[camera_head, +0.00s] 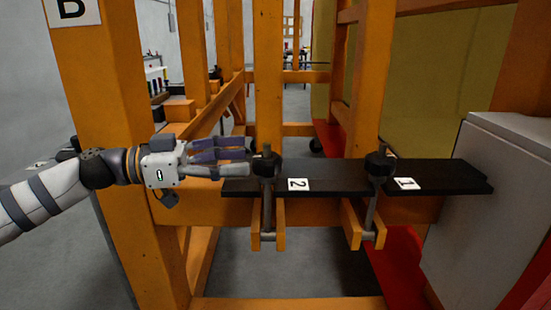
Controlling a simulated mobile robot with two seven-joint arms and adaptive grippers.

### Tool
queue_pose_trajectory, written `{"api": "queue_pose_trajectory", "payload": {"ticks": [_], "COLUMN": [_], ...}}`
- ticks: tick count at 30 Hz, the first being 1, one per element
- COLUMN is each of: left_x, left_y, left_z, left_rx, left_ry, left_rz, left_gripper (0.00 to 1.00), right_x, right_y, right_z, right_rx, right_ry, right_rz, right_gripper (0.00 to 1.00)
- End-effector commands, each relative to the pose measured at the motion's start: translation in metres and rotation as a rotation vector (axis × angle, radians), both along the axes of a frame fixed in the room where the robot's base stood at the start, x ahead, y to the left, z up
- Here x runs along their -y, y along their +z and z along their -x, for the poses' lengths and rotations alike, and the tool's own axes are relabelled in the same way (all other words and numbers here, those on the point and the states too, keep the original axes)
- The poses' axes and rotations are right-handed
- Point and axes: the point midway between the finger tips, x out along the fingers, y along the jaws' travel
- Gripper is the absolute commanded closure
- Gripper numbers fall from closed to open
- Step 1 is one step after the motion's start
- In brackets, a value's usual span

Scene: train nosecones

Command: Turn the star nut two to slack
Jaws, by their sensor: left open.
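Star nut two (267,164) is a dark knob on a threaded rod, beside the white label 2 (299,184) on a black bar (337,177). My left gripper (248,158) comes in level from the left. It is open, and its fingertips are right at the left side of star nut two. I cannot tell whether they touch it. Star nut one (380,164) is a similar dark knob near the label 1 (405,184), farther right. The rods run down to clevis blocks below the bar. My right gripper is not in view.
An orange post (108,120) marked B stands at the left, close behind my left arm. Another orange post (267,70) rises behind star nut two. A grey cabinet (485,210) stands at the right. Open floor (280,265) shows below the bar.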

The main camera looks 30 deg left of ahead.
Motion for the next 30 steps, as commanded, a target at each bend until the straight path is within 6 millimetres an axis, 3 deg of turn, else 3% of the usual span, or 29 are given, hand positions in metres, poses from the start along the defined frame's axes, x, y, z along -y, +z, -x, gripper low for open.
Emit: {"api": "queue_pose_trajectory", "payload": {"ticks": [1, 6, 17, 18, 24, 30], "left_x": [0.011, 0.034, 0.044, 0.043, 0.043, 0.043], "left_y": [-0.011, -0.012, -0.003, -0.003, -0.003, -0.002], "left_z": [-0.010, -0.032, -0.039, -0.039, -0.039, -0.038], "left_rx": [-0.016, -0.018, -0.006, -0.006, -0.006, -0.006], "left_ry": [-0.005, -0.004, 0.001, 0.001, 0.001, 0.004], "left_rz": [-0.006, -0.003, 0.000, 0.000, 0.000, 0.000], "left_gripper": [0.38, 0.38, 0.38, 0.40, 0.85, 0.87], "right_x": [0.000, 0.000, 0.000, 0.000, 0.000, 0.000], "right_y": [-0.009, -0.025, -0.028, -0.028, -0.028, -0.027], "right_z": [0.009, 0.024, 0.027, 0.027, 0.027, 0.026], "right_rx": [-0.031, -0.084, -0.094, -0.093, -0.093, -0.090], "right_ry": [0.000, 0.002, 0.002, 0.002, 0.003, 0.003], "right_rz": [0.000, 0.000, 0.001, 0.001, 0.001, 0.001], "right_gripper": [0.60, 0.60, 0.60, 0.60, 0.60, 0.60]}}
